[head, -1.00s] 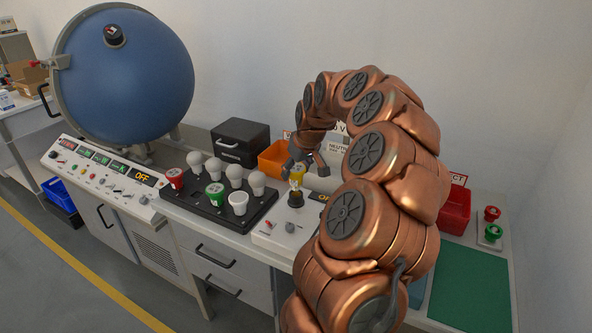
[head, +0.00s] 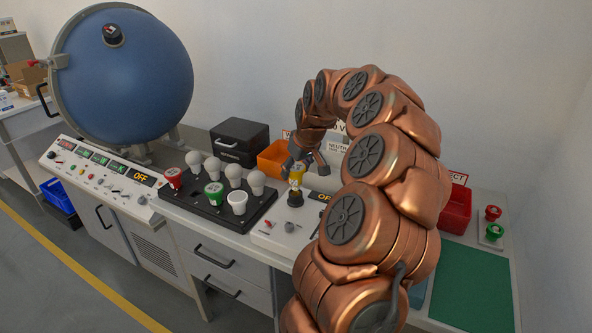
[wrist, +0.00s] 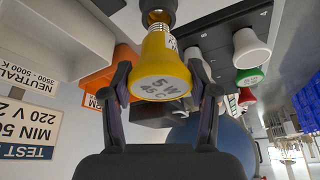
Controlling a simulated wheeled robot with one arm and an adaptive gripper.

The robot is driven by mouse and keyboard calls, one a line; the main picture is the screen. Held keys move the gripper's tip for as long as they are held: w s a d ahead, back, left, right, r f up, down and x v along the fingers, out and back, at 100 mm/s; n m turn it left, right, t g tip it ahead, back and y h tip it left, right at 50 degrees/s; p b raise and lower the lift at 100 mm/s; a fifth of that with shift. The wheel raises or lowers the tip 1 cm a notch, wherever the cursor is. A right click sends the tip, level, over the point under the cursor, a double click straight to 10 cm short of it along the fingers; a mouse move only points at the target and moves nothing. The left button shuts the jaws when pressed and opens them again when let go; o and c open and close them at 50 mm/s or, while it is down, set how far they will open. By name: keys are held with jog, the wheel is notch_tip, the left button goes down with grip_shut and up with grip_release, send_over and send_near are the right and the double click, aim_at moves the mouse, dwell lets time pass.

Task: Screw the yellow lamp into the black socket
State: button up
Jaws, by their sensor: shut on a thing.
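The yellow lamp (head: 296,178) is upright, cap down, over the black socket (head: 295,200) on the white test unit. In the wrist view, which is upside down, the lamp (wrist: 162,68) shows its printed face, and some metal thread is visible between its body and the socket (wrist: 158,10). The lamp is in line with the socket, its cap at the socket's mouth; how deep it sits is hidden. My gripper (wrist: 161,78) is shut on the lamp, one finger on each side. In the head view my gripper (head: 299,166) is partly hidden by my arm.
A black rack (head: 206,204) with several white, red and green lamps stands left of the socket. An orange bin (head: 272,158) and black box (head: 240,140) are behind. A red bin (head: 456,212) and green mat (head: 470,285) lie right. A blue sphere (head: 125,75) stands at far left.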

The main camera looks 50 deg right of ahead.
jog(key=shift+f+b, duration=0.75)
jog(key=shift+f, duration=0.35)
dwell(0.3)
jog(key=o, duration=1.2)
jog(key=shift+o, duration=0.2)
jog(key=shift+r, duration=0.1)
